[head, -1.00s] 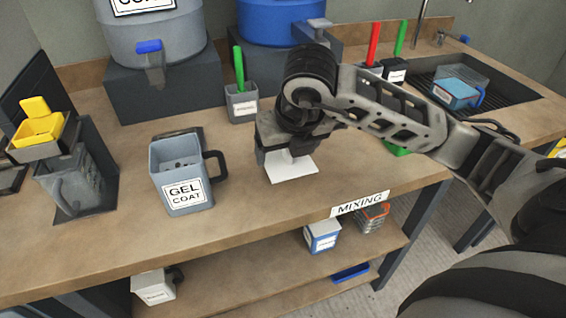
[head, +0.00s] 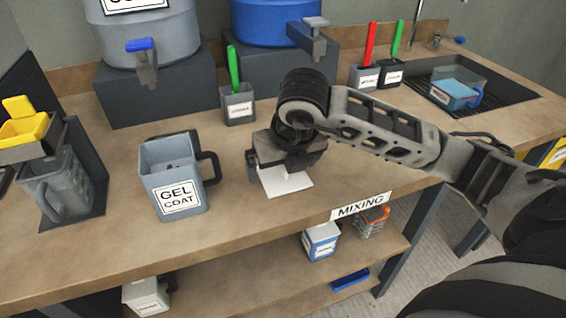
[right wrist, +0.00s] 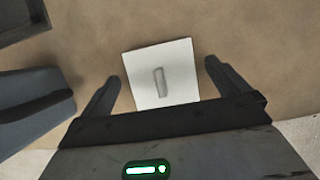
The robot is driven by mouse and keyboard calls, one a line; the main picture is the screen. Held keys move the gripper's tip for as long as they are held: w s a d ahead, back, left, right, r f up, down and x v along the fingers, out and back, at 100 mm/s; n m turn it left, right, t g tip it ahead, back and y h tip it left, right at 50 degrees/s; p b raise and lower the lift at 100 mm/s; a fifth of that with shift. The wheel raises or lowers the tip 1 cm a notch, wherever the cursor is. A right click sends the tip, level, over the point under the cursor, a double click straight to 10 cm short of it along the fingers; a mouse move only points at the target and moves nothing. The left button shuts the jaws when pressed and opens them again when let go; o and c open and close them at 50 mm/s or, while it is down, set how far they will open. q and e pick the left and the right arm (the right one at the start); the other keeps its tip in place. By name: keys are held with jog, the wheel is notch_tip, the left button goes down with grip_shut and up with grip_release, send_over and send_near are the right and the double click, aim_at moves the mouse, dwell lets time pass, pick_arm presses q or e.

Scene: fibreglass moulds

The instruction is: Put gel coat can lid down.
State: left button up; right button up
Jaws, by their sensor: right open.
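The gel coat can lid (head: 285,184) is a white square plate with a small grey handle. It appears to lie flat on the bench, handle up, right of the gel coat can (head: 160,180). The can is grey, open at the top, with a dark handle on its right side. My right gripper (head: 277,163) is open just above the lid and hides its far part. In the right wrist view the lid (right wrist: 180,60) and its handle lie between the spread fingers of the gripper (right wrist: 163,74), with a gap on each side. My left gripper is not in view.
A grey cup with a green-handled tool (head: 238,106) stands behind my right gripper. A grey jug under a yellow funnel (head: 22,128) stands at the left. A sink (head: 500,100) is at the back right. The bench's (head: 90,240) front edge is close to the lid.

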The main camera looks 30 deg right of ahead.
pick_arm(q)
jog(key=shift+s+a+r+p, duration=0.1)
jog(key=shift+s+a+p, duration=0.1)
jog(key=shift+p, duration=0.5)
pick_arm(e)
jog(key=v, duration=1.2)
jog(key=shift+s, duration=0.1)
